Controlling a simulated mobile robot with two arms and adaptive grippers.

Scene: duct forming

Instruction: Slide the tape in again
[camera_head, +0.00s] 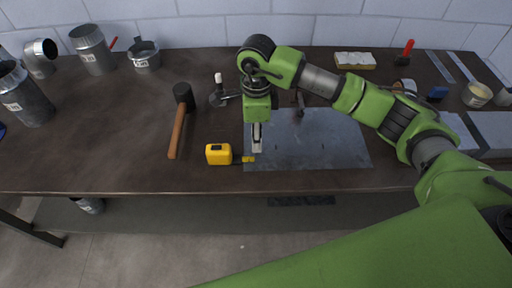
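The yellow tape measure (218,154) lies on the dark bench near its front edge. A short dark length and a yellow end piece (248,159) stick out from its right side toward the left edge of the grey metal sheet (310,140). My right gripper (257,145) points down just above and right of that yellow end, over the sheet's left edge. Its fingers look narrow and close together, and I cannot tell whether they touch or hold the tape end. My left gripper is not in view.
A wooden-handled mallet (178,125) lies left of the tape measure, with a small metal tool (220,95) behind. Duct pieces (92,50) stand at the back left. A pale block (354,60) lies at the back right. The bench front left is clear.

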